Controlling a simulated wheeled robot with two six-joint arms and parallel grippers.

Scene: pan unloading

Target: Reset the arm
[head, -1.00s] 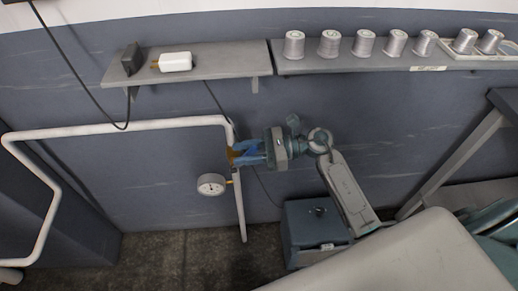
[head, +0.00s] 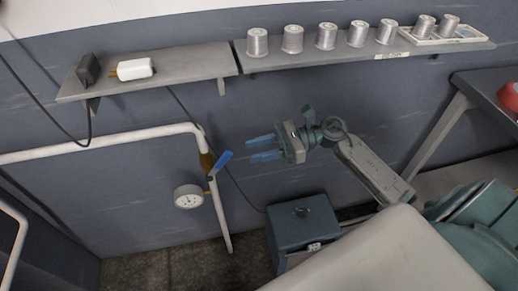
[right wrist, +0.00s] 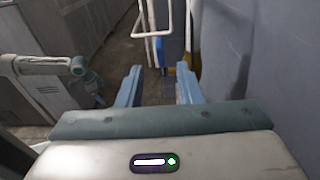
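My right gripper (head: 262,149) is open and empty in the head view, its two blue fingers pointing left with a gap between them. It is a little to the right of a blue valve handle (head: 221,163) on a white pipe (head: 222,215), apart from it. In the right wrist view my gripper fingers (right wrist: 158,86) are spread with nothing between them, and the blue handle (right wrist: 160,50) shows ahead beyond them. My left gripper is not in the head view.
A round gauge (head: 188,197) is on the pipe below the handle. Wall shelves above hold a white adapter (head: 135,68) and several thread spools (head: 292,40). A dark blue box (head: 303,222) stands below my right arm. A red object (head: 510,97) is at the right edge.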

